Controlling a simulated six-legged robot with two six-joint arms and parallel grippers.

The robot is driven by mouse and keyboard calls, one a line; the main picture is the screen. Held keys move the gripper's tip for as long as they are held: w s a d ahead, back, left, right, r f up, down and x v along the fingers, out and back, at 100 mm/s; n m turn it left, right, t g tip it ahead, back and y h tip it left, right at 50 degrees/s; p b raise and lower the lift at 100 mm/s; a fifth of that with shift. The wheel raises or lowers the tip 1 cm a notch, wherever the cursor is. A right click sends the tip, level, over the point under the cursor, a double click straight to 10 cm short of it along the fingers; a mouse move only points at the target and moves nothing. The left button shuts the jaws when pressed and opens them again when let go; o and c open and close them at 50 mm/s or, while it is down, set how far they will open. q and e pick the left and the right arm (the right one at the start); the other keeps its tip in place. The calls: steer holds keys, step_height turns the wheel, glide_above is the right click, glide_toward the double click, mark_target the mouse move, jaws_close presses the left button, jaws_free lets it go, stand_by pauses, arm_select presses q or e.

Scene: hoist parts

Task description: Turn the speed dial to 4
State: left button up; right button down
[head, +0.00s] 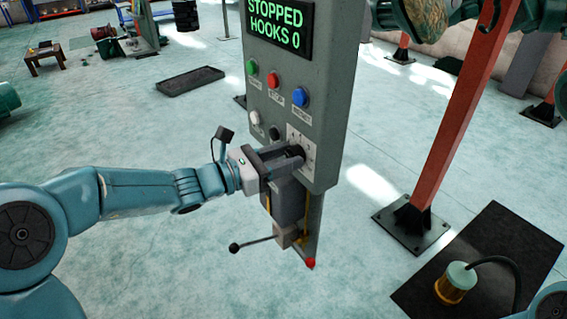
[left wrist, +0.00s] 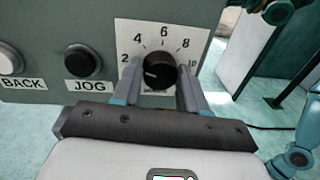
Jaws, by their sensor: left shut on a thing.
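The speed dial (left wrist: 161,70) is a black round knob on a white plate with the numbers 2, 4, 6, 8 and 10 around it. Its white mark points left and slightly down, on the side of the 2; the exact reading is hard to tell. My left gripper (head: 291,155) is shut on the dial, with one finger on each side of the knob in the left wrist view. In the head view the gripper partly hides the knob, and the dial's white plate (head: 304,139) shows behind the fingers. My right gripper is not in view.
The grey control panel (head: 335,60) reads STOPPED, HOOKS 0. It has green, red and blue buttons, with a white button and a black JOG button (left wrist: 83,60) left of the dial. A lever (head: 255,244) sits below. A red post (head: 455,125) stands to the right.

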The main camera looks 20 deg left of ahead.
arm_select(q)
steer(key=shift+d+m+y+b, duration=0.1)
steer(key=shift+m+y+b, duration=0.2)
steer(key=shift+m+b, duration=3.1)
steer(key=shift+n+b, duration=0.3)
steer(key=shift+b, duration=0.15)
steer(key=o, duration=1.1)
steer(key=shift+c, duration=0.2)
steer(key=shift+s, duration=0.1)
steer(key=b+v, duration=0.1)
steer(key=v, duration=1.5)
steer(key=shift+r, duration=0.15)
